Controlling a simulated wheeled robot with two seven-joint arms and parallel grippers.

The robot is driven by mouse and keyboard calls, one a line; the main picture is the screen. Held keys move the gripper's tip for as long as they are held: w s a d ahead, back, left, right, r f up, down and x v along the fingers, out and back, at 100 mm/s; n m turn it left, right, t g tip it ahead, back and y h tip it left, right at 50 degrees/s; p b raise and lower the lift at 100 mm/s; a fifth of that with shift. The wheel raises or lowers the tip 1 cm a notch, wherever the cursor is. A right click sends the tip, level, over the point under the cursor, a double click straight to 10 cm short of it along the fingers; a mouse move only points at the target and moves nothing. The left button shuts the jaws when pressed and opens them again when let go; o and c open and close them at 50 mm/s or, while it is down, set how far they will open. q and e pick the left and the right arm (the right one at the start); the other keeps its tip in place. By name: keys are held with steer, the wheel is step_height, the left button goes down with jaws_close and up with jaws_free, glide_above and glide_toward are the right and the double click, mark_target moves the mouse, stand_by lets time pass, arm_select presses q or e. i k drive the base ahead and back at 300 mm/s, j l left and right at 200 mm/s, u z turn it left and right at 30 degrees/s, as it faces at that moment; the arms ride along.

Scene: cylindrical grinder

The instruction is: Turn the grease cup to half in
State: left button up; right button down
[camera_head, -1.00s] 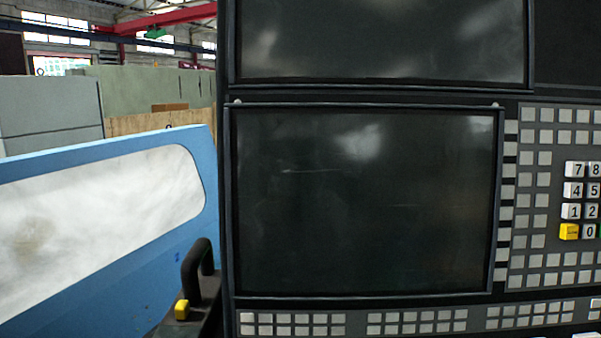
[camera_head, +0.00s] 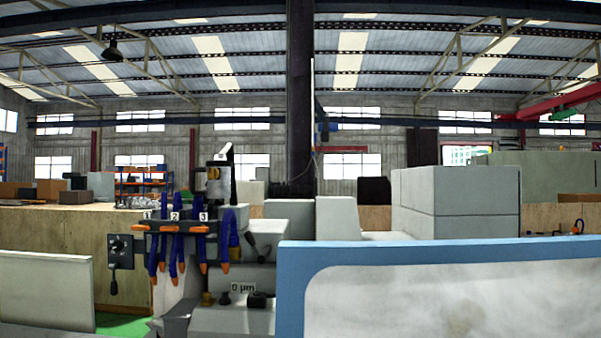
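Small brass-coloured fittings (camera_head: 207,299) sit low on the grey machine body (camera_head: 235,320), left of a "0 µm" label (camera_head: 243,288). One may be the grease cup, but they are too small to tell which, or how far it is turned. Another brass-coloured part (camera_head: 213,173) shows higher up, on the dark unit above the hoses. Neither of my grippers is in view.
Several blue hoses with orange tips (camera_head: 175,240) hang from a bar numbered 1, 2, 3. A lever box (camera_head: 121,252) is at their left. A blue-framed windowed panel (camera_head: 292,290) blocks the lower right. A pale panel (camera_head: 45,290) stands at lower left.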

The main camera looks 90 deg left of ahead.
mark_target(212, 173)
steer(key=u, duration=3.3)
steer(key=i+j, duration=0.1)
steer(key=j, duration=0.25)
steer(key=z, duration=0.05)
